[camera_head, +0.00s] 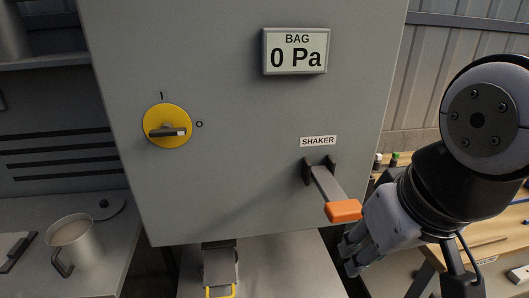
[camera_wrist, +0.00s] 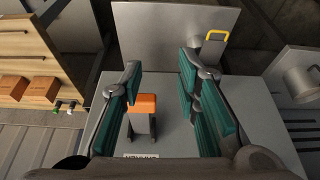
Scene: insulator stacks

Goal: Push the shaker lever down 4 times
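The shaker lever (camera_head: 327,185) is a grey bar with an orange grip (camera_head: 343,210). It sticks out from a black bracket under the SHAKER label (camera_head: 318,141) on the grey cabinet. My gripper (camera_head: 350,254) is just below and right of the orange grip in the head view, partly hidden by my wrist. In the wrist view my gripper (camera_wrist: 160,78) is open, its teal-padded fingers spread apart. The orange grip (camera_wrist: 142,103) shows in the gap between them, nearer the left finger. I see no clear contact with the lever.
The cabinet front (camera_head: 230,110) carries a yellow rotary switch (camera_head: 167,126), its knob lying roughly level toward O, and a BAG display (camera_head: 295,51) reading 0 Pa. A metal jug (camera_head: 76,241) stands at left. A wooden bench (camera_head: 490,235) is at right. A yellow-handled part (camera_head: 220,275) is below.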

